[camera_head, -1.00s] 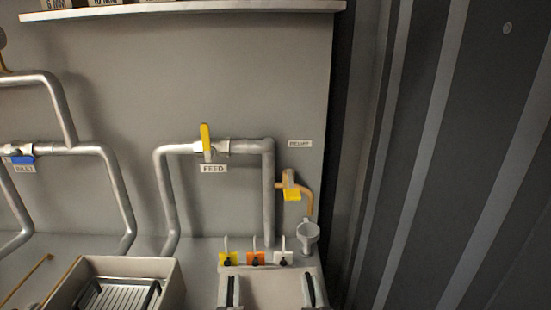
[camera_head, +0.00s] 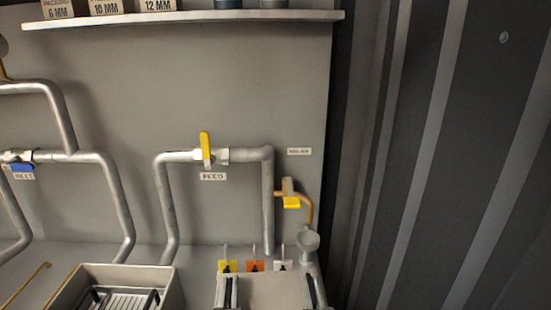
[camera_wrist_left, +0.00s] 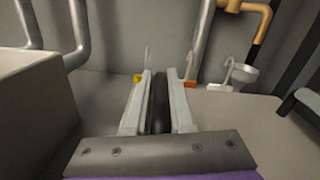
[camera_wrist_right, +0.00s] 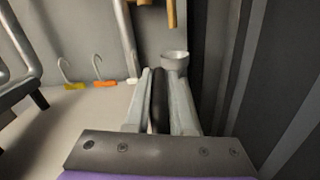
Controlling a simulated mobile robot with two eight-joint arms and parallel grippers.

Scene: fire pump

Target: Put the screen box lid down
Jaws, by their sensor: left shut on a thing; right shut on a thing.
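A flat beige lid (camera_head: 268,292) lies between my two grippers at the bottom of the head view. It has a dark bar handle on each side. My left gripper (camera_head: 229,291) is shut on the left handle, and the left wrist view shows its fingers around the dark bar (camera_wrist_left: 159,103). My right gripper (camera_head: 315,291) is shut on the right handle, also seen in the right wrist view (camera_wrist_right: 159,103). The lid's surface shows beside the fingers in both wrist views. Its front edge and what is under it are hidden.
An open beige box (camera_head: 172,292) with a slotted metal screen (camera_head: 112,302) stands to the left. Yellow, orange and white hooked tags (camera_head: 255,266) and a grey funnel (camera_head: 309,243) are just behind the lid. Pipes, a feed valve (camera_head: 205,149) and a dark ribbed wall surround them.

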